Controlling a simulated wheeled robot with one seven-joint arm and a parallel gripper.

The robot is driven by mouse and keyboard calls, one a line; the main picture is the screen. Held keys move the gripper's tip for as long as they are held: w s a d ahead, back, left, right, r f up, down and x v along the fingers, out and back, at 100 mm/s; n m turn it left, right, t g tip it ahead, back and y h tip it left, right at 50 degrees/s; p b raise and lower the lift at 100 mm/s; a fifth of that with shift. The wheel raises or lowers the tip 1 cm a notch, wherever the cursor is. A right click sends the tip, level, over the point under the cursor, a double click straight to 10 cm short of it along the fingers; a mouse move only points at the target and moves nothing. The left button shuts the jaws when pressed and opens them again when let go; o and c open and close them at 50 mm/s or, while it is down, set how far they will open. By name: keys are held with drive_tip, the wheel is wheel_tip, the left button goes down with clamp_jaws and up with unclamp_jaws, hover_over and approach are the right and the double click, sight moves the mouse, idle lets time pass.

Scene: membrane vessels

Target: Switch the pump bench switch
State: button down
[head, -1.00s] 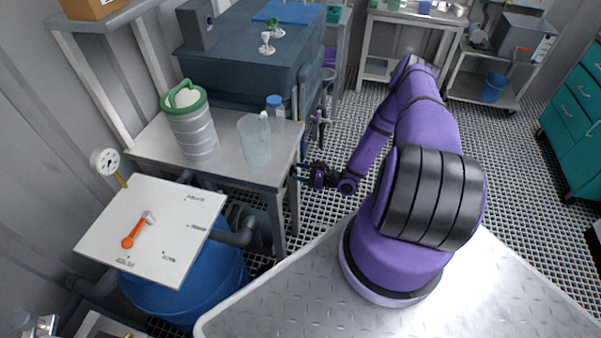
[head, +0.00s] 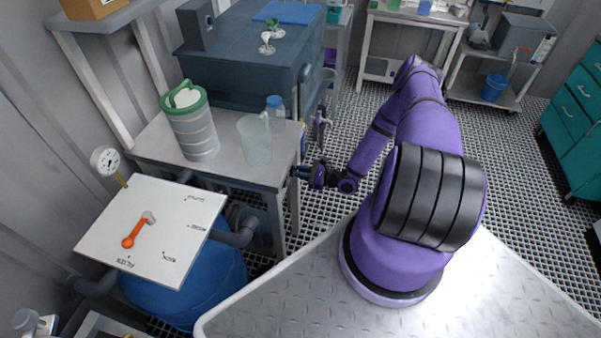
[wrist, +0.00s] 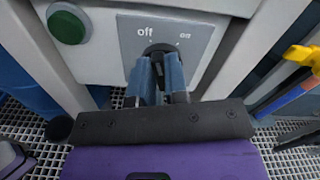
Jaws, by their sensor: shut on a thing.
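In the wrist view, the pump bench switch (wrist: 158,49) is a dark rotary knob on a grey plate (wrist: 130,27) marked "off" on the left and "on" on the right. My gripper (wrist: 161,66) has its two blue-grey fingers closed around the knob, one on each side. The fingers cover most of the knob, so I cannot tell which mark it points to. In the head view my gripper (head: 298,172) is at the right end of the steel bench (head: 222,170), just below its top. The switch itself is hidden there.
A round green button (wrist: 66,26) sits left of the plate. A yellow-handled item (wrist: 301,57) is on the right. On the bench stand a clear beaker (head: 255,140), a blue-capped bottle (head: 275,108) and a green-lidded canister (head: 192,125). Grated floor lies right of the bench.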

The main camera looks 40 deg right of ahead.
drive_tip(key=m, duration=0.9)
drive_tip(key=shift+w+d, duration=0.2)
drive_tip(key=shift+d, duration=0.15)
drive_tip(key=shift+m, duration=0.3)
drive_tip(key=shift+f, duration=0.1)
drive_tip(key=c, duration=1.1)
unclamp_jaws()
drive_tip(key=shift+c, duration=0.2)
drive_tip(key=shift+s, duration=0.1)
drive_tip(key=v, duration=1)
drive_tip(key=shift+s+d, duration=0.25)
drive_tip(key=shift+d, duration=0.05)
